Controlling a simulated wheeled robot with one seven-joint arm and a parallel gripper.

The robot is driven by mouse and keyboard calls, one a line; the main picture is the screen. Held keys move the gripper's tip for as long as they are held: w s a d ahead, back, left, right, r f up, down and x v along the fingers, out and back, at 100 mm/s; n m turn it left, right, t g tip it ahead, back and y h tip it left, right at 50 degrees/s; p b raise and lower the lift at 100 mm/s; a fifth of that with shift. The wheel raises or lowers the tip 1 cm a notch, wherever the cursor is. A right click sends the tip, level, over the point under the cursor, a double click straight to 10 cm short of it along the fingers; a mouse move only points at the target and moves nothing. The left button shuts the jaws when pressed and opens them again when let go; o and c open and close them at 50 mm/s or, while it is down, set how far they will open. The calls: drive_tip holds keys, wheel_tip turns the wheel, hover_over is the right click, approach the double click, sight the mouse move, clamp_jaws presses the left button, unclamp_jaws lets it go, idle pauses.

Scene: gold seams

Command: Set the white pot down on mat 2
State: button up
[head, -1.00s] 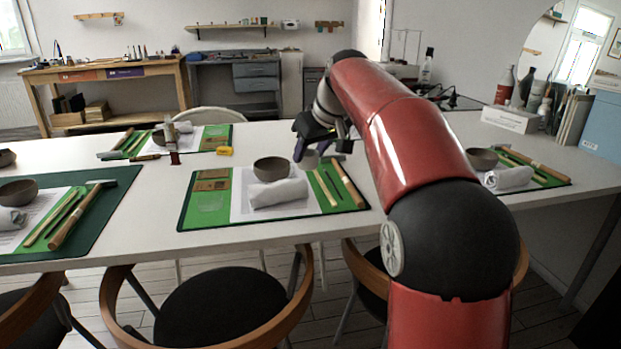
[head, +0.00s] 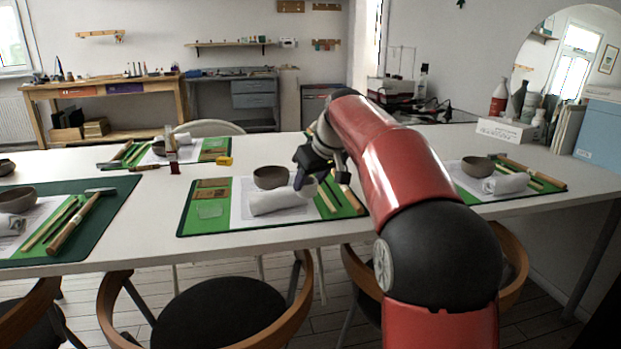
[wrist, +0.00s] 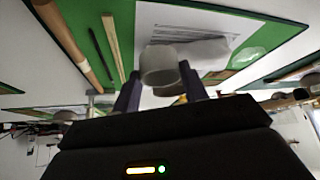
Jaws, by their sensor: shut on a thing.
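My gripper (head: 304,178) is shut on the white pot (head: 309,188), a small pale cup shape. The wrist view shows the pot (wrist: 159,66) between the two dark purple fingers of my gripper (wrist: 160,86). In the head view the pot appears over the right part of the middle green mat (head: 214,222), beside a rolled white towel (head: 278,197). Whether the pot touches the mat or hangs just above it, I cannot tell. No mat number is readable.
The middle mat also holds a grey-brown bowl (head: 270,178), a paper sheet, and wooden tools at its right. Similar set mats lie left (head: 115,215), back left and right (head: 545,190). White tabletop between mats is clear.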

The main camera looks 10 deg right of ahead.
drive_tip(key=o, duration=1)
drive_tip(key=shift+c, duration=0.2)
drive_tip(key=shift+r, duration=0.2)
drive_tip(key=p+v, duration=0.2)
drive_tip(key=v, duration=1)
drive_tip(key=s+a+f+m, duration=0.1)
drive_tip(key=s+f+m, duration=0.1)
drive_tip(key=s, duration=0.6)
drive_tip(key=s+a+f+m+h, duration=0.1)
drive_tip(key=s+f+m+h, duration=0.1)
drive_tip(key=s+f, duration=1.8)
drive_tip(key=s, duration=0.3)
drive_tip(key=shift+a+m+g, duration=0.3)
drive_tip(key=shift+a, duration=0.05)
